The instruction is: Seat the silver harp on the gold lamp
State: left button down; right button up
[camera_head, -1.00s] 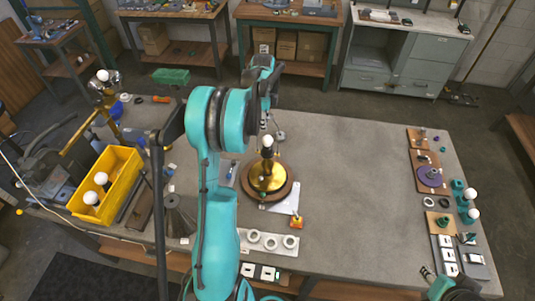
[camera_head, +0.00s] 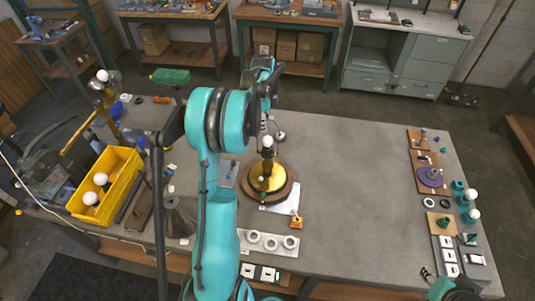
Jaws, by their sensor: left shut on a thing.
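The gold lamp (camera_head: 268,180) stands upright on a round brown base in the middle of the table, with a white bulb (camera_head: 267,141) on its dark stem. My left gripper (camera_head: 265,118) is above and just behind the bulb, partly hidden by my own arm. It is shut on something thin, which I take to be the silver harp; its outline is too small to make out. I cannot tell whether it touches the lamp. A small silver round piece (camera_head: 280,135) shows just right of the bulb. My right gripper (camera_head: 428,273) is low at the front right edge, far from the lamp.
A yellow bin (camera_head: 118,185) with white bulbs stands at the left. A tray with white rings (camera_head: 268,242) and an orange piece (camera_head: 296,222) lie in front of the lamp. Boards with small parts (camera_head: 430,178) line the right edge. The table between lamp and boards is clear.

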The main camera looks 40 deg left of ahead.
pick_arm(q)
jog(key=shift+f, duration=0.1)
dwell(0.5)
jog(key=c, duration=1.4)
grip_release()
notch_tip(320, 180, up, 12)
jog(key=shift+f, duration=0.1)
